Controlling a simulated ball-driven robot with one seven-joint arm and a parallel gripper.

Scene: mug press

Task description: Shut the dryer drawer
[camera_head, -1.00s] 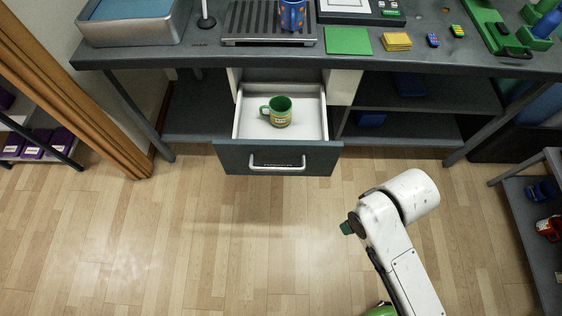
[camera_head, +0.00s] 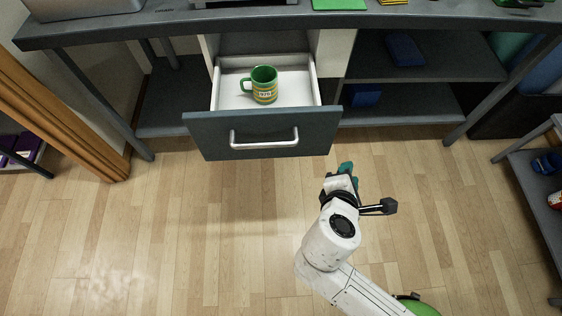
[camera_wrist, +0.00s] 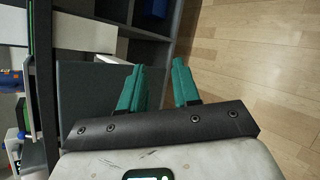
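The dryer drawer (camera_head: 203,137) stands pulled out from under the counter. Its dark front has a silver bar handle (camera_head: 264,141), and its inside is white. A green mug (camera_head: 264,84) with a yellow patterned band stands upright in it, handle to the left. My gripper (camera_head: 346,168) is to the right of the drawer front, near its lower right corner, apart from it in the picture. In the wrist view my gripper (camera_wrist: 160,86) has its two green fingers spread with nothing between them. A dark panel, seemingly the drawer front (camera_wrist: 88,95), lies left of the fingers there.
The dark counter (camera_head: 420,19) runs above the drawer. Open shelves right of the drawer hold blue items (camera_head: 403,50). Metal table legs stand at both sides. The wooden floor (camera_head: 200,230) in front is clear. A low shelf unit (camera_head: 540,200) stands at far right.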

